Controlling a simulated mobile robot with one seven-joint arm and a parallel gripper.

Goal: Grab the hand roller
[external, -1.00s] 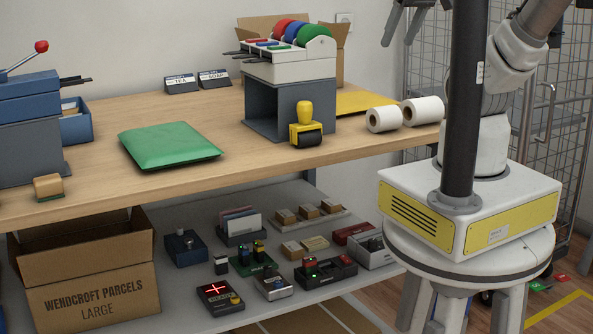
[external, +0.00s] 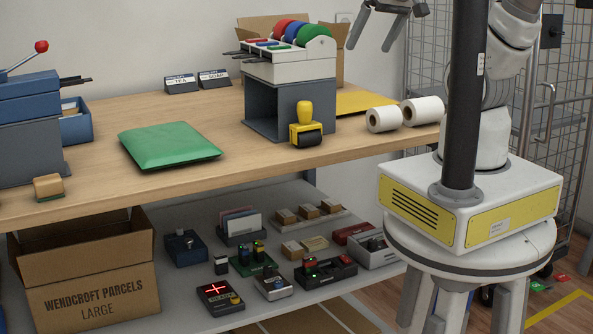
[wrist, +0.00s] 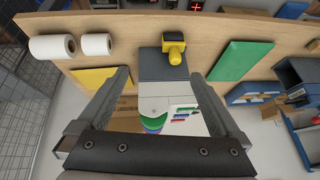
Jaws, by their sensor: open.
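The hand roller (external: 306,126) has a yellow handle and frame with a black roller. It stands upright on the wooden counter, in front of the dark grey stand of the tape dispenser (external: 290,69). In the wrist view the hand roller (wrist: 174,46) shows near the top middle, beyond the fingertips. My gripper (external: 378,45) is at the top of the external view, above and to the right of the roller, partly cut off by the frame edge. In the wrist view my gripper (wrist: 158,78) has its fingers wide apart with nothing held between them.
A green padded parcel (external: 169,146) lies left of the roller. A blue press (external: 38,100) is at the far left. The wire cage (external: 431,75) borders the right.

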